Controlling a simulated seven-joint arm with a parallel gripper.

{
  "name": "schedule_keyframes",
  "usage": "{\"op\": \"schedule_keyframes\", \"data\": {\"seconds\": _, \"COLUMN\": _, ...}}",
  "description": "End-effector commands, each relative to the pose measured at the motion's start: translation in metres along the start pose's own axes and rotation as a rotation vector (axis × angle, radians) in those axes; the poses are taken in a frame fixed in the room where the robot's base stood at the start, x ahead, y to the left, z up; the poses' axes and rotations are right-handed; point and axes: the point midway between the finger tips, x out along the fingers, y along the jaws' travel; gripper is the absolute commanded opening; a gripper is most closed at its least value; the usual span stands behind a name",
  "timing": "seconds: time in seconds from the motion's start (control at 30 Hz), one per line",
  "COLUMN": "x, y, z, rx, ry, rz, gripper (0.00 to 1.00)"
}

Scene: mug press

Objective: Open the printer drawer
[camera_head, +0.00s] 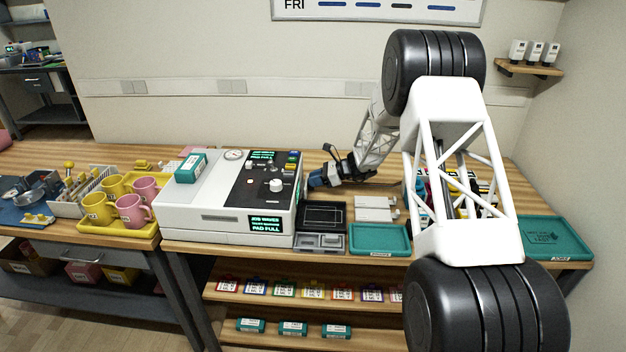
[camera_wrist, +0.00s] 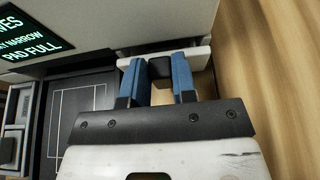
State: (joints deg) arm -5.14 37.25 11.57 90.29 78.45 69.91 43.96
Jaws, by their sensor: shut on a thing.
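The printer (camera_head: 225,205) is a white box with a black control panel on the bench, left of my gripper (camera_head: 316,180). In the wrist view its side face (camera_wrist: 140,20) lies ahead of my gripper (camera_wrist: 160,80). A white drawer front (camera_wrist: 202,54) shows low on that side, with a black handle (camera_wrist: 160,67) on it. My two blue fingers stand on either side of the handle and are shut on it. How far the drawer stands out of the printer I cannot tell. In the head view the drawer is hidden.
A black tray (camera_head: 322,216) and a grey divided tray (camera_head: 320,242) sit right of the printer. A teal tray (camera_head: 380,240) and white blocks (camera_head: 376,208) lie farther right. A yellow tray (camera_head: 135,231) with mugs stands left. Bare bench top (camera_wrist: 275,80) shows beside my gripper.

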Motion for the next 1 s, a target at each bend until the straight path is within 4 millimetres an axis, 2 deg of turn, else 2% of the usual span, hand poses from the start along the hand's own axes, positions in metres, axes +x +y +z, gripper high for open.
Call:
{"op": "schedule_keyframes", "data": {"seconds": 0.5, "x": -0.086, "y": -0.001, "z": -0.035, "rx": 0.001, "ry": 0.0, "rz": -0.002, "gripper": 0.0}}
{"op": "schedule_keyframes", "data": {"seconds": 0.63, "x": -0.093, "y": 0.0, "z": -0.038, "rx": 0.0, "ry": 0.0, "rz": 0.0, "gripper": 0.0}}
{"op": "schedule_keyframes", "data": {"seconds": 0.9, "x": -0.093, "y": 0.0, "z": -0.038, "rx": 0.0, "ry": 0.0, "rz": 0.0, "gripper": 0.0}}
{"op": "schedule_keyframes", "data": {"seconds": 0.93, "x": -0.093, "y": 0.0, "z": -0.038, "rx": 0.0, "ry": 0.0, "rz": 0.0, "gripper": 0.28}}
{"op": "schedule_keyframes", "data": {"seconds": 1.0, "x": -0.093, "y": 0.0, "z": -0.038, "rx": 0.0, "ry": 0.0, "rz": 0.0, "gripper": 0.39}}
